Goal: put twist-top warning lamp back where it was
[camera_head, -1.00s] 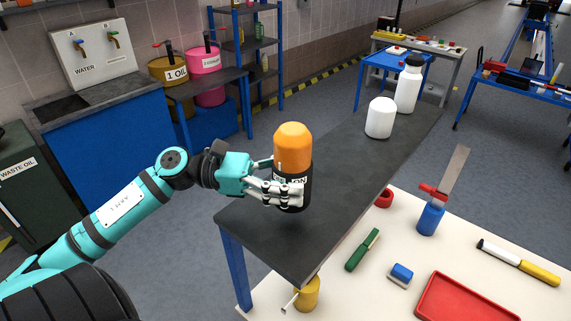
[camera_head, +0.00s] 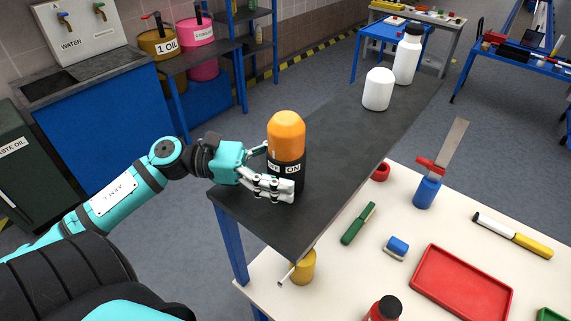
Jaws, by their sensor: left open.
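The twist-top warning lamp (camera_head: 286,135) has an orange dome and a black base with a label reading ON. It stands upright at the near end of a long dark bench top (camera_head: 330,150). My left gripper (camera_head: 276,172) comes in from the left. Its pale fingers are open, with one set across the front of the black base and another behind its left side. They are very close to the base; whether they touch it I cannot tell. The lamp's lower left side is partly hidden by the fingers. My right gripper is not in view.
Two white containers, a short one (camera_head: 378,90) and a tall one (camera_head: 407,58), stand farther along the bench. The bench middle is clear.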

